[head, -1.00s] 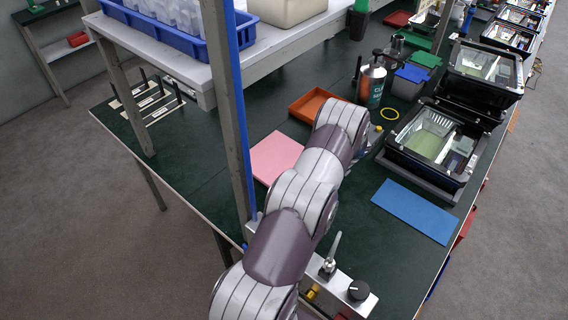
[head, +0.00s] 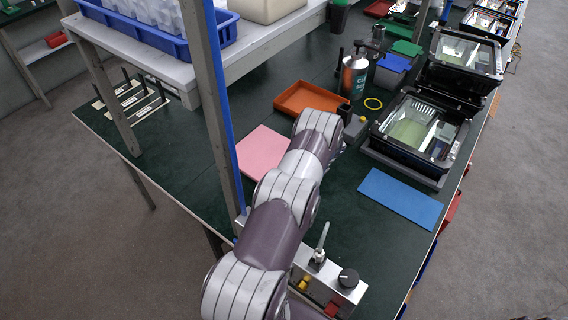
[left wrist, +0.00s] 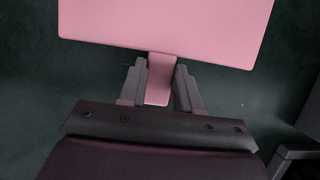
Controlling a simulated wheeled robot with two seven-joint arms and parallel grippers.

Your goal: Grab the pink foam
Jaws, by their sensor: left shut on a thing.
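The pink foam (head: 258,152) is a flat sheet on the dark green bench in the head view, partly covered by my left arm. In the left wrist view the pink foam (left wrist: 165,24) fills the top, with a narrow pink tab reaching down between the fingers. My left gripper (left wrist: 161,72) is shut on this tab, one grey finger at each side. In the head view the left gripper is hidden behind the arm. I cannot tell whether the foam is lifted. My right gripper is in neither view.
An orange tray (head: 311,98) lies just behind the foam. A blue sheet (head: 400,198) and floodlight housings (head: 418,130) are to the right. A grey shelf post (head: 216,110) stands close at the left. A control box (head: 325,277) is at the front edge.

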